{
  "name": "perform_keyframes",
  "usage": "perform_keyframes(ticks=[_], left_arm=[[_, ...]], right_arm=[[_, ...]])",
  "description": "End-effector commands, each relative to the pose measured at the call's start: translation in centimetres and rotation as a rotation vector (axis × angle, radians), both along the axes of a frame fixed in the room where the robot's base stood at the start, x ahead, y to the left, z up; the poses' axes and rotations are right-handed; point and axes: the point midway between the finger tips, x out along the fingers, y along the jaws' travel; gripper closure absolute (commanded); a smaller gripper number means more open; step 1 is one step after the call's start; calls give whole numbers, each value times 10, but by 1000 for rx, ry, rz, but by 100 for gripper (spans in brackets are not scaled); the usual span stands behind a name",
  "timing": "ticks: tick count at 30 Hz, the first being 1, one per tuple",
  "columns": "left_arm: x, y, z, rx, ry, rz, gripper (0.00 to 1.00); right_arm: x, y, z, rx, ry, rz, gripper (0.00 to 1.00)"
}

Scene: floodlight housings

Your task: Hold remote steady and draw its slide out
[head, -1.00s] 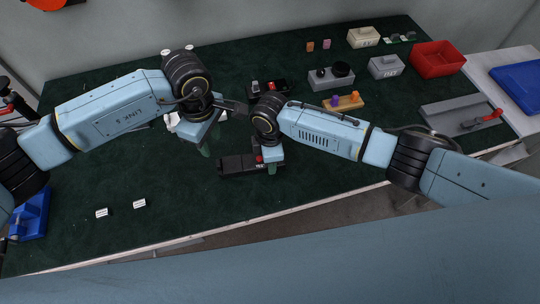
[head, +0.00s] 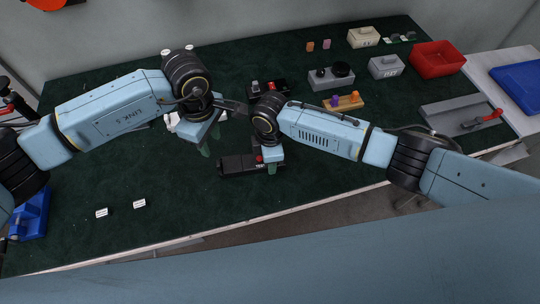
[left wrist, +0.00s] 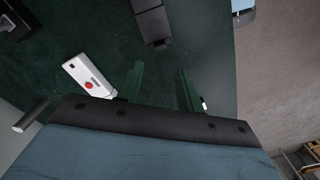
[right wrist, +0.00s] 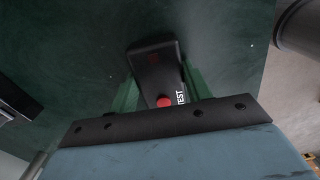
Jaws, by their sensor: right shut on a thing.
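The black remote (head: 236,165) lies on the dark green table near its front edge. It has a red button and a white TEST label, which show in the right wrist view (right wrist: 158,75). My right gripper (head: 270,168) is shut on the remote, one finger on each side near the button end. In the left wrist view the remote's far end (left wrist: 153,25) shows with a seam across it; I cannot tell how far any slide is out. My left gripper (left wrist: 162,88) is open and empty, apart from the remote. In the head view it hangs behind and left of it (head: 208,143).
A white device with a red button (left wrist: 88,75) lies beside my left gripper. Another black device (head: 268,88) is behind my right wrist. Grey boxes (head: 331,77) and a red bin (head: 438,58) stand at back right. The front left table is mostly clear.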

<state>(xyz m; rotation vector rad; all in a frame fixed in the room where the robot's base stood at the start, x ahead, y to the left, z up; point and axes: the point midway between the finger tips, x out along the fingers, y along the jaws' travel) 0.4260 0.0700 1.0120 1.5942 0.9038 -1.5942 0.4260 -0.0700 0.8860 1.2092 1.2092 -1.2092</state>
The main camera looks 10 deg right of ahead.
Motion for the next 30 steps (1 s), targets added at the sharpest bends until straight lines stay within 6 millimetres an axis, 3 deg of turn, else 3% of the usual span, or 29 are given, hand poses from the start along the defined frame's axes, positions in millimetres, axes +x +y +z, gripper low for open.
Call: perform_keyframes(ticks=[5,13,19,23,30], left_arm=[[-2,7,-2,-54,22,71,56],[-3,39,3,-303,92,412,56],[-1,50,5,-381,107,530,56],[-1,44,-9,-386,110,536,56],[-1,25,-54,-384,111,534,56]], right_arm=[[0,0,0,0,0,0,77],[0,0,0,0,0,0,77],[0,0,0,0,0,0,77],[0,0,0,0,0,0,77],[0,0,0,0,0,0,77]])
